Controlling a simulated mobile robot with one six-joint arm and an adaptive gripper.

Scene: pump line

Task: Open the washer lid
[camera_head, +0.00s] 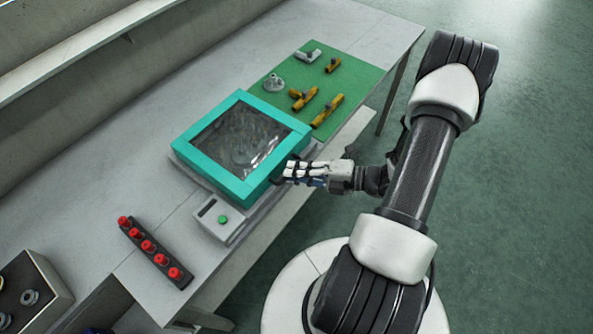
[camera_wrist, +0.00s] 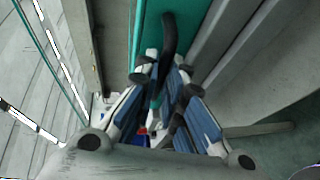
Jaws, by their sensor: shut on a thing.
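The washer (camera_head: 180,160) stands on the bench, and its teal-framed lid (camera_head: 185,146) with a dark clear window lies level over it, apparently closed. The lid's teal edge also shows in the wrist view (camera_wrist: 150,22). A dark curved handle (camera_wrist: 169,35) sticks out from the lid's front edge. My gripper (camera_head: 286,172) is at the lid's right front edge, with its fingers shut around the handle. In the wrist view my gripper (camera_wrist: 160,82) has the handle's lower end between its fingertips. In the head view the fingers mostly hide the handle.
A grey control box with a green button (camera_head: 223,219) sits beside the washer. A green mat (camera_head: 345,75) behind it holds several brass and grey fittings. A dark strip with red knobs (camera_head: 155,252) and a box (camera_head: 30,290) lie to the left. Open floor is at the right.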

